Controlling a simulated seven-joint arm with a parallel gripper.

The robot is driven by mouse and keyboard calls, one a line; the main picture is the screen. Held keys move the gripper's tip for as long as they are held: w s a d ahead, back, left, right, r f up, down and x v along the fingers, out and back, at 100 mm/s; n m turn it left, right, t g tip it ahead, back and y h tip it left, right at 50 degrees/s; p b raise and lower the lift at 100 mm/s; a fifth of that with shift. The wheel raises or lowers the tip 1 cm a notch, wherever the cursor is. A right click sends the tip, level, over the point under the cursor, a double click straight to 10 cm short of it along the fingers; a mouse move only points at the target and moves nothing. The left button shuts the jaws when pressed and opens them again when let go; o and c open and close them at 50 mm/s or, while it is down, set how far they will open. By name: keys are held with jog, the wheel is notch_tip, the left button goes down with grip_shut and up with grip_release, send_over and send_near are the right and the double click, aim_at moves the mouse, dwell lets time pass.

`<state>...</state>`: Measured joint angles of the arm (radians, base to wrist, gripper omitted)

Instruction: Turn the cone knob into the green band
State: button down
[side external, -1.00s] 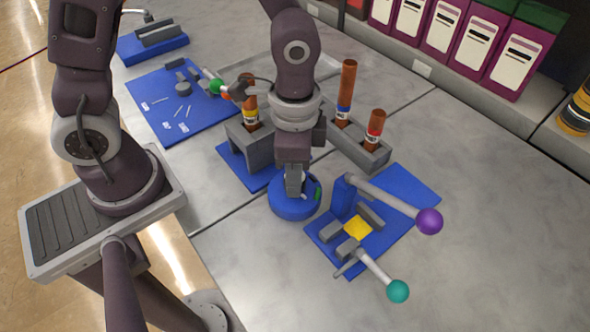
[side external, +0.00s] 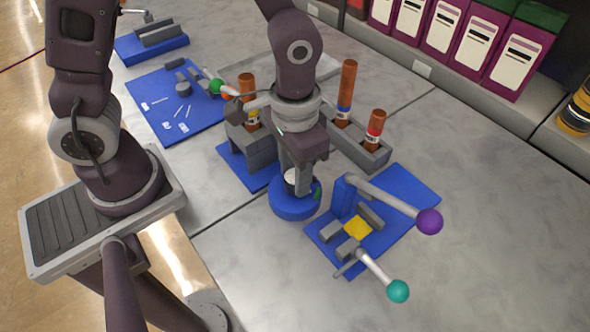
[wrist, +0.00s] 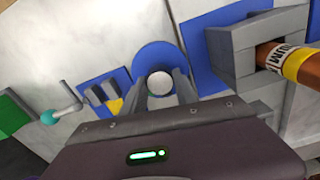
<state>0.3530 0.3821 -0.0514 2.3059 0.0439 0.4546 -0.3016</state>
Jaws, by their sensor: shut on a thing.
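The cone knob (wrist: 160,83) shows in the wrist view as a pale round top on a round blue base (wrist: 146,53). My gripper (wrist: 161,90) has one finger on each side of the knob and is shut on it. In the side view my gripper (side external: 296,185) points down over the blue base (side external: 293,208), and a little of the white knob (side external: 291,176) shows beside a finger. A patch of the green band (side external: 317,194) shows on the base's right side. The knob's pointer and most of the band are hidden, so I cannot tell where it points.
A blue plate with clamps, a yellow block (side external: 357,228), a purple-ball lever (side external: 429,221) and a teal-ball lever (side external: 397,291) stands close on the right. A grey holder (side external: 262,150) with a brown cylinder stands behind left. Bare table lies in front.

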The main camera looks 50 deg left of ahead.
dwell(0.4)
jog(key=c, duration=0.9)
grip_release()
jog(key=shift+c, duration=0.2)
notch_tip(320, 180, up, 7)
jog(key=shift+r, duration=0.1)
jog(key=s+a+r+n+t, duration=0.1)
jog(key=s+a+r+t, duration=0.4)
jog(key=s+a+r, duration=0.4)
jog(key=shift+s+a+r+n+t, duration=0.2)
jog(key=shift+a+r+n+t, duration=0.1)
jog(key=shift+a+r, duration=0.5)
